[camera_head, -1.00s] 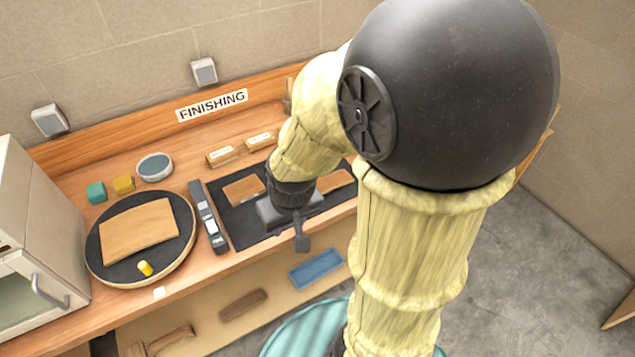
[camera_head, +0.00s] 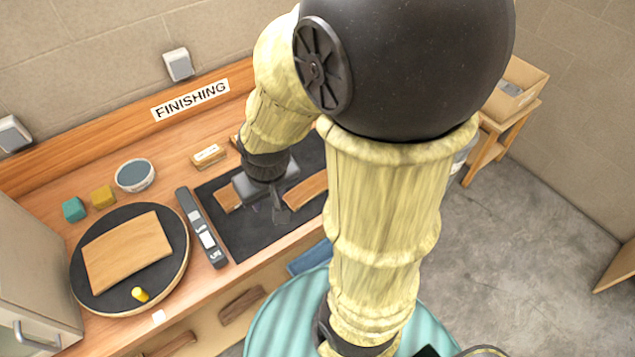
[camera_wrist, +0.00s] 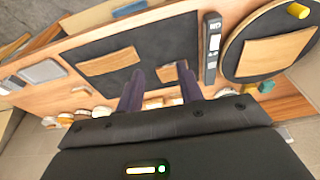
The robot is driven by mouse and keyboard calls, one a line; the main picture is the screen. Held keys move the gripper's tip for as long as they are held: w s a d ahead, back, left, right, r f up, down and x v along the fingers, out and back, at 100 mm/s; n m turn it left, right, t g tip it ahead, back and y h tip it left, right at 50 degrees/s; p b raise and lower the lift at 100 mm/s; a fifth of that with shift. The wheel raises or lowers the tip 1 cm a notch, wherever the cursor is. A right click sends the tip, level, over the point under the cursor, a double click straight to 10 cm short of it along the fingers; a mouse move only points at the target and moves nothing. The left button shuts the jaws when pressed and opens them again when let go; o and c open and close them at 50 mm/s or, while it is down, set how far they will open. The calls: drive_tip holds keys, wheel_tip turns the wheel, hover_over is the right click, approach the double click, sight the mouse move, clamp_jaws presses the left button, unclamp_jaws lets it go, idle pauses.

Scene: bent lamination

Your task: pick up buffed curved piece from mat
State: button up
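A black mat (camera_head: 238,236) lies on the bench under my gripper. Two wooden pieces lie on it: a left piece (camera_head: 228,199), partly hidden by my gripper, and a right piece (camera_head: 308,192), partly hidden by my arm. I cannot tell which one is buffed. In the wrist view one piece (camera_wrist: 110,62) lies left of the fingers, and the other piece (camera_wrist: 170,73) shows partly between and beyond them. My gripper (camera_wrist: 158,80) is open and empty, its two dark fingers apart above the mat. In the head view my gripper (camera_head: 278,205) is over the mat between the pieces.
A dark level-like bar (camera_head: 202,228) lies along the mat's left edge. Left of it is a round black turntable (camera_head: 90,290) bearing a curved wooden panel (camera_head: 127,250) and a yellow peg. Small blocks, a round tin (camera_head: 135,175) and a labelled block (camera_head: 208,156) stand behind.

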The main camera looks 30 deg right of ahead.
drive_tip(key=o, duration=0.4)
drive_tip(key=shift+f, duration=0.1)
drive_tip(key=shift+c, duration=0.2)
drive_tip(key=o, duration=0.3)
drive_tip(key=shift+w+a+f, duration=0.1)
drive_tip(key=shift+f, duration=0.2)
drive_tip(key=shift+o, duration=1.3)
wheel_tip(320, 180, down, 8)
drive_tip(key=w+n+g+h+b, duration=0.1)
drive_tip(key=n+g+h+b, duration=0.1)
drive_tip(key=n, duration=0.3)
drive_tip(key=shift+w+r+n+g+b, duration=0.15)
drive_tip(key=shift+w+n+g+b, duration=0.25)
drive_tip(key=shift+g+b, duration=0.3)
drive_tip(key=w+f+n+h+b, duration=0.1)
drive_tip(key=w+f+n+h, duration=0.2)
drive_tip(key=n, duration=0.1)
drive_tip(key=w+f+n+h+b, duration=0.2)
drive_tip(key=w+f+n+h, duration=0.1)
drive_tip(key=f+n+h, duration=0.1)
drive_tip(key=w+f+n+t+h+b, duration=0.1)
drive_tip(key=w+f+n+h+b, duration=0.1)
drive_tip(key=w+f+n+h, duration=0.1)
drive_tip(key=shift+w+f+n+h, duration=0.45)
drive_tip(key=shift+n+h, duration=0.15)
drive_tip(key=shift+n, duration=0.1)
drive_tip(key=shift+w+a+r+n+t, duration=0.1)
drive_tip(key=shift+w+n+t, duration=0.2)
drive_tip(key=shift+t, duration=0.1)
drive_tip(key=shift+s, duration=0.1)
